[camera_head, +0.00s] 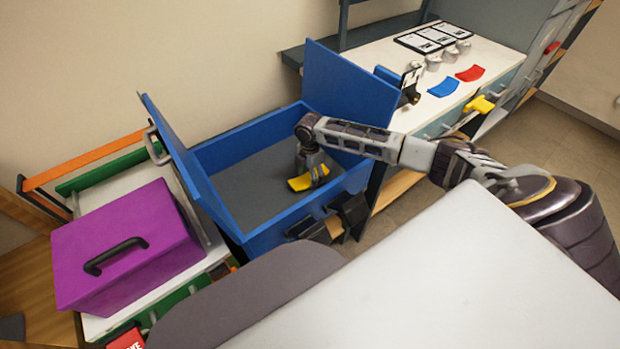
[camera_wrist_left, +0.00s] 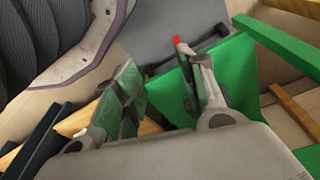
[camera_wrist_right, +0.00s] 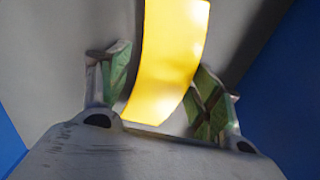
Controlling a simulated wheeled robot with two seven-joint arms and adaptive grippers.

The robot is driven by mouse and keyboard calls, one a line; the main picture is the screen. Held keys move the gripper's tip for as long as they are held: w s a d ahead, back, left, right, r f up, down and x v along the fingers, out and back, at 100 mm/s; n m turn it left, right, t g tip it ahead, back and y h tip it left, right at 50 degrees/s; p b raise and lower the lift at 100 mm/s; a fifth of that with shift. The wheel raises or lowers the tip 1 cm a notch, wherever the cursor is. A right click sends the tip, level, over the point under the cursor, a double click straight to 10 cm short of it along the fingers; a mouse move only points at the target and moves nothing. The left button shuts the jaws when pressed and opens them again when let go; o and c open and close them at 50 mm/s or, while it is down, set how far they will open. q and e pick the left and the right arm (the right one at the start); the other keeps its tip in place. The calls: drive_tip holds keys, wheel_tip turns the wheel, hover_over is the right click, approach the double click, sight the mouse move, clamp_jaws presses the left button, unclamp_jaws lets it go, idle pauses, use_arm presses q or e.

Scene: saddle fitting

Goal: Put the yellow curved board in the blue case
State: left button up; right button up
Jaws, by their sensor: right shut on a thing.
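The blue case (camera_head: 268,232) stands open with its two lid flaps raised; its floor is dark grey. The yellow curved board (camera_head: 301,183) is inside the case walls, low over the grey floor; I cannot tell whether it touches the floor. My right gripper (camera_head: 312,172) reaches down into the case and is shut on the board. In the right wrist view the board (camera_wrist_right: 168,55) runs lengthwise between the two fingers. My left gripper (camera_wrist_left: 163,98) has its fingers apart with nothing between them, near a green panel (camera_wrist_left: 225,75); it does not show clearly in the head view.
A purple box (camera_head: 135,250) with a black handle stands left of the case. On the white counter at the back right lie a blue curved board (camera_head: 443,88), a red one (camera_head: 470,73) and several small metal cups. A yellow piece (camera_head: 480,105) shows at the counter's front.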

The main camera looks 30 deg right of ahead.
use_arm(q)
drive_tip(key=shift+w+d+r, duration=0.1)
drive_tip(key=shift+d+r, duration=0.05)
drive_tip(key=shift+r, duration=0.3)
drive_tip(key=shift+w+d+r, duration=0.1)
drive_tip(key=shift+r, duration=0.3)
use_arm(e)
drive_tip(key=shift+f, duration=0.95)
drive_tip(key=shift+f, duration=0.1)
drive_tip(key=o, duration=1.1)
use_arm(q)
drive_tip(key=shift+f, duration=0.1)
use_arm(e)
drive_tip(key=shift+r, duration=0.7)
wheel_tip(320, 180, up, 9)
drive_tip(key=shift+p, duration=1.1)
use_arm(q)
wheel_tip(320, 180, down, 8)
drive_tip(key=s+a, duration=0.2)
drive_tip(key=shift+a, duration=0.4)
use_arm(e)
drive_tip(key=shift+r, duration=0.9)
